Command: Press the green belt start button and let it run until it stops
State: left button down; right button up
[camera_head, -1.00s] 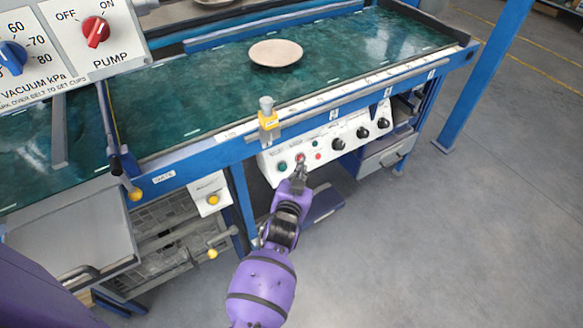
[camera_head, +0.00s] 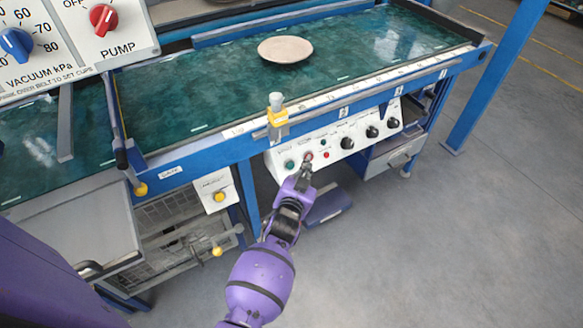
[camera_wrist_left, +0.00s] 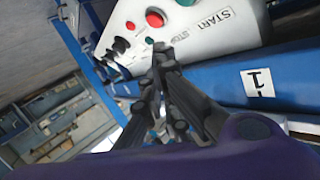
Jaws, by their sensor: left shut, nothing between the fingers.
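The white control panel (camera_head: 335,143) hangs on the front of the belt table. The green start button (camera_head: 290,164) is at its left end, with a red button (camera_head: 309,157) to its right. In the left wrist view the green button (camera_wrist_left: 186,2) is cut by the top edge, beside the START label (camera_wrist_left: 212,18); the red button (camera_wrist_left: 155,19) is left of it. My left gripper (camera_head: 306,168) is shut and empty, its tips just below the red button in the picture. Contact cannot be told. The tips (camera_wrist_left: 161,48) also show in the wrist view. My right gripper is not in view.
A pale plate (camera_head: 285,49) lies on the green belt (camera_head: 200,88). A yellow and grey fitting (camera_head: 277,115) stands on the rail above the panel. A blue post (camera_head: 495,75) rises at the right. The floor (camera_head: 450,240) at the right is clear.

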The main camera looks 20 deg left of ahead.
aim_at(290, 165)
pick_arm(q)
jog(key=w+a+f+b, duration=0.1)
jog(key=a, duration=0.1)
jog(key=w+a+f+b, duration=0.1)
jog(key=w+a+f, duration=0.1)
jog(key=shift+b, duration=0.3)
dwell(1.2)
jog(key=shift+w+a+f, duration=0.2)
jog(key=shift+w+a, duration=0.05)
jog(key=shift+a, duration=0.05)
